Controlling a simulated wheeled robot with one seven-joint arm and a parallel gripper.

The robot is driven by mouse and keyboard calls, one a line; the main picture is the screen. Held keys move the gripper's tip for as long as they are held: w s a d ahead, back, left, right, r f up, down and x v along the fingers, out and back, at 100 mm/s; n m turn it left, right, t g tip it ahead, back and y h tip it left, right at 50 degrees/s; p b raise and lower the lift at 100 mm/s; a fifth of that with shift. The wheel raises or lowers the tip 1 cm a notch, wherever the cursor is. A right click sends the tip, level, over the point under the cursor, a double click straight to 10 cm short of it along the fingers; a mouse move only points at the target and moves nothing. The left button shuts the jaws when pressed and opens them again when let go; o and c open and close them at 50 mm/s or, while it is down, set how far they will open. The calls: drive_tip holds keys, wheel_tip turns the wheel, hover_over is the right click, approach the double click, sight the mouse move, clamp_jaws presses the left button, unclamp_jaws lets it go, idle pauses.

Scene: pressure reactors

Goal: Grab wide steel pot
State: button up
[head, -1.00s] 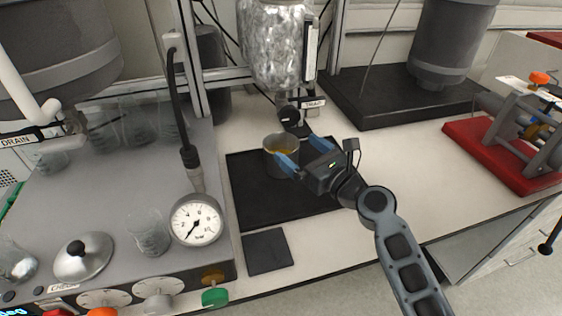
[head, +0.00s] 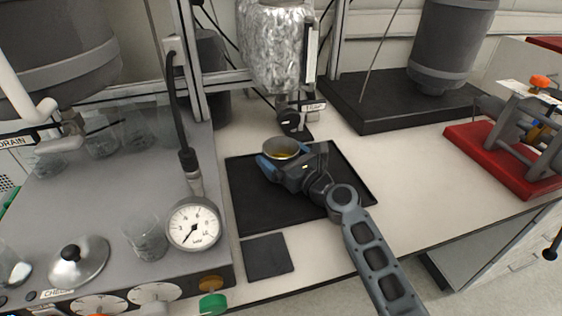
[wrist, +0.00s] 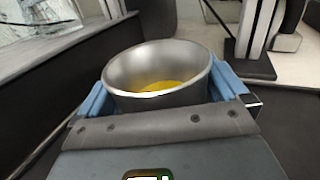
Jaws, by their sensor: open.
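The wide steel pot (head: 279,146) stands on the black mat (head: 241,206) below the foil-wrapped vessel, with yellow liquid in it. My gripper (head: 272,165) is low at the near side of the pot. In the wrist view the pot (wrist: 157,72) is between the two blue fingers of my gripper (wrist: 158,88), one at its left and one at its right. The jaws are open. I cannot tell whether the fingers touch the wall. The lower part of the pot is hidden behind my gripper in both views.
The foil-wrapped vessel (head: 272,45) and its drain valve (head: 291,122) hang just behind the pot. A grey console with a pressure gauge (head: 194,224) stands at the left. A small dark pad (head: 267,256) lies in front.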

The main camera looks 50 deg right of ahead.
drive_tip(key=shift+c, duration=0.4)
drive_tip(key=c, duration=0.9)
drive_tip(key=shift+c, duration=0.4)
drive_tip(key=shift+r, duration=0.15)
